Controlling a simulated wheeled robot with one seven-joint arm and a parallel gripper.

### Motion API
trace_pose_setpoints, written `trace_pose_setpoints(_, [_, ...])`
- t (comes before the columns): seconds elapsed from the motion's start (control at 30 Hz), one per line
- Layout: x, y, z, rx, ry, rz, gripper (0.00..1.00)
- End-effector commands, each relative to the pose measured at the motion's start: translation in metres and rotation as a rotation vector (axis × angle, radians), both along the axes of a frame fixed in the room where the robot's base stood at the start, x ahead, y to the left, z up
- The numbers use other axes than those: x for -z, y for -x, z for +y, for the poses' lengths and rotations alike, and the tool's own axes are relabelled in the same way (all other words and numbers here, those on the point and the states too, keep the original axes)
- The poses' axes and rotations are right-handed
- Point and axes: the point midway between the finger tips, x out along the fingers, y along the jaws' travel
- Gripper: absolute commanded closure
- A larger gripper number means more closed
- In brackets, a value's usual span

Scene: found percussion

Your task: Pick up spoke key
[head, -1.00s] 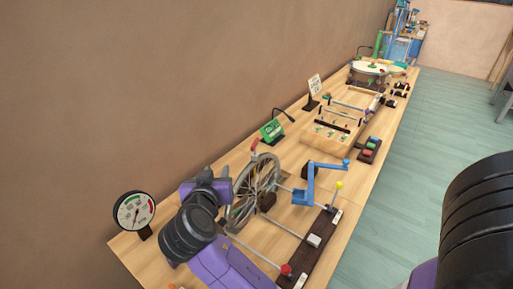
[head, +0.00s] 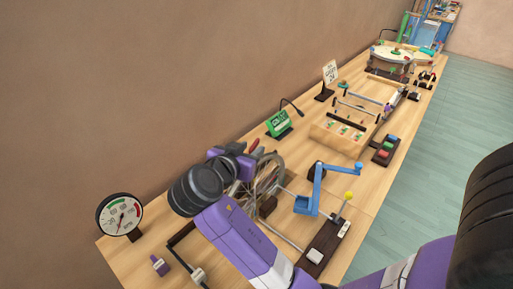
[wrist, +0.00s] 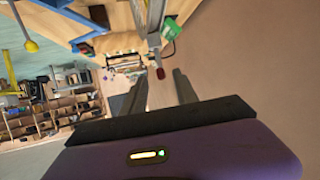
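A red-tipped piece (head: 257,152) shows at the top of the spoked wheel (head: 268,180) in the head view. It also shows in the wrist view (wrist: 160,73), at the end of the grey wheel rim. It may be the spoke key, but I cannot tell for sure. My gripper (wrist: 158,86) is open, its two grey fingers apart, with the red tip in the gap between them as seen from the wrist. I cannot tell the distance to it. In the head view my arm hides much of the wheel and my fingers are hard to make out.
A dial gauge (head: 120,215) and a small purple block (head: 160,265) stand at the near left. A blue crank (head: 318,188), a green display (head: 279,124) and a yellow-knobbed lever (head: 348,196) stand around the wheel. The wall runs close along the table's left side.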

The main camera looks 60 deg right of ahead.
Motion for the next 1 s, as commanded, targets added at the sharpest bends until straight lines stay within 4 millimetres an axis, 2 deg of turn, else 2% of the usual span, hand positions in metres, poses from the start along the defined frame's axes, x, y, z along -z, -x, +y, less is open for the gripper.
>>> trace_pose_setpoints(0.5, [0.024, -0.005, -0.058, 0.002, -0.002, 0.002, 0.65])
trace_pose_setpoints(0.83, [0.028, -0.006, -0.064, -0.001, -0.001, 0.001, 0.65])
trace_pose_setpoints(0.87, [0.028, -0.006, -0.064, -0.001, -0.001, 0.001, 0.68])
trace_pose_setpoints(1.0, [0.028, -0.006, -0.064, -0.001, -0.001, 0.001, 0.96])
